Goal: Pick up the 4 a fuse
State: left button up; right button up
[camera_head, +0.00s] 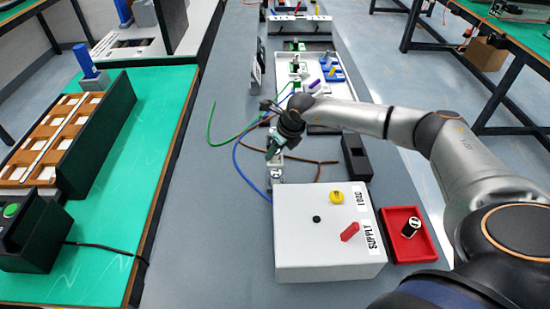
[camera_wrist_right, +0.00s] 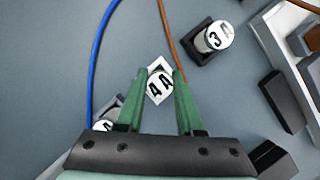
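The 4 A fuse, a white cylinder marked "4A" (camera_wrist_right: 160,86), shows between my right gripper's green fingers in the right wrist view. It sits in a small pale holder. My right gripper (camera_wrist_right: 161,78) is open, with one finger on each side of the fuse; I cannot tell whether they touch it. In the head view this gripper (camera_head: 272,152) is low over the grey table, behind the white box, and the fuse cannot be made out there. My left gripper is not in view.
A "3 A" fuse (camera_wrist_right: 214,37) stands in a dark holder nearby. Another fuse (camera_wrist_right: 103,125) is partly hidden by the left finger. Blue (camera_wrist_right: 93,55) and brown (camera_wrist_right: 171,40) wires run close by. The white supply box (camera_head: 325,250) and a red tray (camera_head: 423,245) stand in front.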

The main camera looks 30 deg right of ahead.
grip_shut()
jog(key=shift+r, duration=0.1)
